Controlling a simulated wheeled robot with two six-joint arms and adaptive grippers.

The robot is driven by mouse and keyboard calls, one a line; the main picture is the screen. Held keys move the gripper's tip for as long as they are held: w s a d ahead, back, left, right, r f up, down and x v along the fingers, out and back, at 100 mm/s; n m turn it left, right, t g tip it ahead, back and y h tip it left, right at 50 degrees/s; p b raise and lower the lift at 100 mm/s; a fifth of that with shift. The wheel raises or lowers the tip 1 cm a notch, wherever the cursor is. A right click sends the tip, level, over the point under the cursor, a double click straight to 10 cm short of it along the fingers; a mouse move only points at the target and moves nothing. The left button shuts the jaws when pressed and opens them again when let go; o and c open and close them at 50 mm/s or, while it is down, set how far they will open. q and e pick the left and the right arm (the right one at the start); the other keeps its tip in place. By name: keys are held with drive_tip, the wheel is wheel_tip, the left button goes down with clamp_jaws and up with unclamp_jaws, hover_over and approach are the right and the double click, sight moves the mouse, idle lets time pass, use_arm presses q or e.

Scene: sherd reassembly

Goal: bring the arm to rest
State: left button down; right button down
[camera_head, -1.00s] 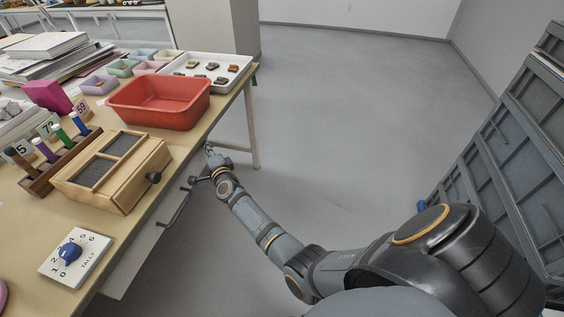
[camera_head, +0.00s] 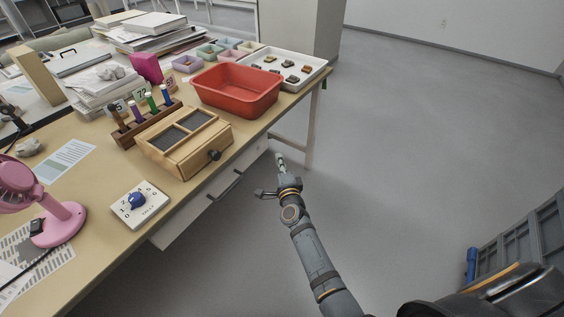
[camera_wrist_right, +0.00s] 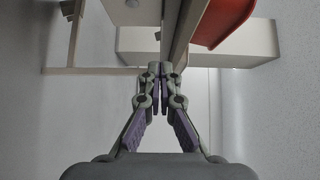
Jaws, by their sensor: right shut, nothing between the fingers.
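My right arm reaches forward from the bottom right of the head view. My right gripper (camera_head: 280,161) is past the table's front edge, over the floor, beside the table's drawer front. In the right wrist view the fingers (camera_wrist_right: 160,72) are together with nothing between them. My left gripper is not in view.
The table (camera_head: 95,200) carries a red bin (camera_head: 238,88), a wooden box (camera_head: 186,145) with a dark knob, a white tray (camera_head: 310,62), a tally board (camera_head: 150,208) and a pink fan (camera_head: 62,222). A grey slatted panel (camera_head: 520,240) stands at right. Open floor lies between.

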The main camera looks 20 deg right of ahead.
drive_tip(key=shift+s, duration=0.55)
